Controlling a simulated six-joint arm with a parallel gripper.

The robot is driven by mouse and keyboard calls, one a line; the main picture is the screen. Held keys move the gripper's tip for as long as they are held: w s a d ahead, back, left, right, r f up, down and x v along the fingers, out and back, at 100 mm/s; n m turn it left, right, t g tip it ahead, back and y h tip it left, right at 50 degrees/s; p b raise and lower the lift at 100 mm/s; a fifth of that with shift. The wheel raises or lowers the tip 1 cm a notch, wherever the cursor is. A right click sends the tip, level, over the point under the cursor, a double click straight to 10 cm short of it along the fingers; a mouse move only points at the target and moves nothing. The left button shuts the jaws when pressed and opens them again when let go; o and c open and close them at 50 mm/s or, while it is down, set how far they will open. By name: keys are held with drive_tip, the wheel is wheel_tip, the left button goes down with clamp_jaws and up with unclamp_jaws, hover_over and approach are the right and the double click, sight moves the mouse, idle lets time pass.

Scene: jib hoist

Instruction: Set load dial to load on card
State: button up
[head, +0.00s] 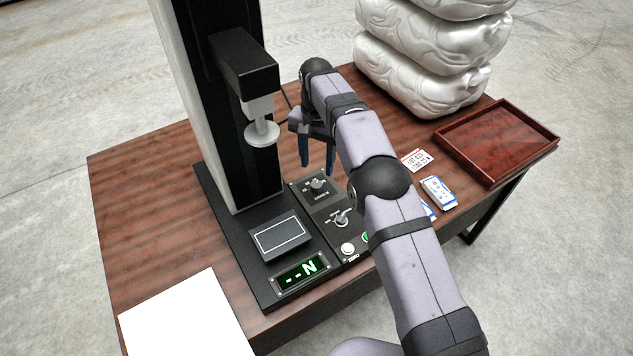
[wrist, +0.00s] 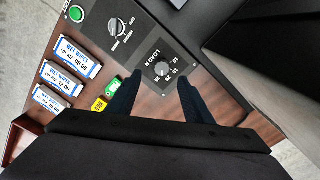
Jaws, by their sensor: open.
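My gripper (head: 317,164) is open and points down over the dial. In the wrist view my gripper (wrist: 160,77) has one dark finger on each side of the dial, apparently above it; contact cannot be told. A white card with red print (head: 417,160) lies on the table right of my arm; its small text is not clearly legible.
A selector knob (head: 342,217) and a white button (head: 347,248) share the panel. The press head (head: 262,133) overhangs to the left. The display (head: 301,272) reads "-- N". Wipes packets (head: 438,192), a red-brown tray (head: 500,140) and stacked white bags (head: 430,60) stand right.

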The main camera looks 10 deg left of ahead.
sight(316, 184)
drive_tip(key=n, duration=0.2)
drive_tip(key=f+n, duration=0.1)
drive_tip(key=n, duration=0.1)
drive_tip(key=shift+n, duration=0.3)
drive_tip(key=n, duration=0.3)
drive_tip(key=shift+w+a+n, duration=0.1)
drive_tip(key=shift+w+n, duration=0.05)
drive_tip(key=shift+n, duration=0.25)
drive_tip(key=n, duration=0.3)
drive_tip(key=shift+w+f, duration=0.1)
drive_tip(key=shift+f+p, duration=0.9)
drive_tip(key=shift+f, duration=2.75)
drive_tip(key=c, duration=1.1)
drive_tip(key=shift+o, duration=0.2)
